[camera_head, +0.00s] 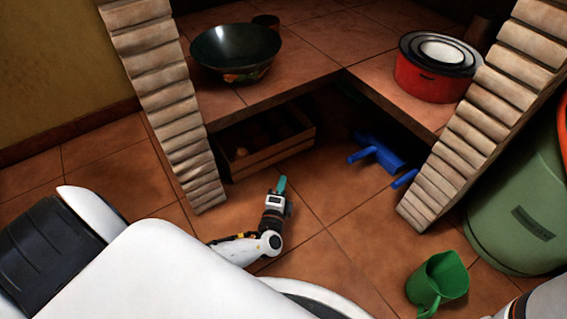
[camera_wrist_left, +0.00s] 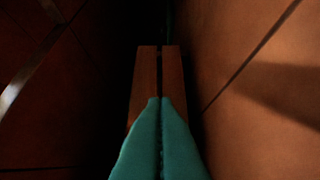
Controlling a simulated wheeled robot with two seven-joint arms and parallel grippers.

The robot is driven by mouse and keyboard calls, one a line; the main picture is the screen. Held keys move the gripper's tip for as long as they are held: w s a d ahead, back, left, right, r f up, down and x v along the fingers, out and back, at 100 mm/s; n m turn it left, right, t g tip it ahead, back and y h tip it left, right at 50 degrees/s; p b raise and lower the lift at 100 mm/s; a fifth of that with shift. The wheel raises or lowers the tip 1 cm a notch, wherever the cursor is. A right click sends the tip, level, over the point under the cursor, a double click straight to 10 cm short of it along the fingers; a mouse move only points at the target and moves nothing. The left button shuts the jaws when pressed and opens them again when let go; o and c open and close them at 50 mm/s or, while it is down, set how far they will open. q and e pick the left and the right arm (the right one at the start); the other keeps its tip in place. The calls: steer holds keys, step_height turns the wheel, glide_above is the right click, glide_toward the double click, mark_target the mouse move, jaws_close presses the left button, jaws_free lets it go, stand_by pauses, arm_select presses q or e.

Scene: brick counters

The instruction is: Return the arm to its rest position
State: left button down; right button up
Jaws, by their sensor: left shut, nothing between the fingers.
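My left gripper (camera_head: 281,185) shows in the head view, low over the tiled floor in front of the opening under the counter. Its teal fingers are shut and hold nothing. In the left wrist view the two teal fingertips (camera_wrist_left: 160,102) meet along a thin line. My right gripper is not in view.
A wooden crate (camera_head: 268,158) stands under the brick counter (camera_head: 300,65). A dark bowl (camera_head: 235,48) and red pot (camera_head: 428,80) sit on top. A blue object (camera_head: 378,151) lies below. A green jug (camera_head: 438,279) and green bin (camera_head: 515,205) stand right. Floor tiles (camera_head: 335,265) are clear between.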

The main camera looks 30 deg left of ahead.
arm_select(q)
steer(key=p+v, duration=0.1)
steer(key=v, duration=0.3)
steer(key=shift+r, duration=0.1)
steer(key=shift+s+d, duration=0.1)
steer(key=shift+s, duration=0.25)
steer(key=shift+p, duration=0.3)
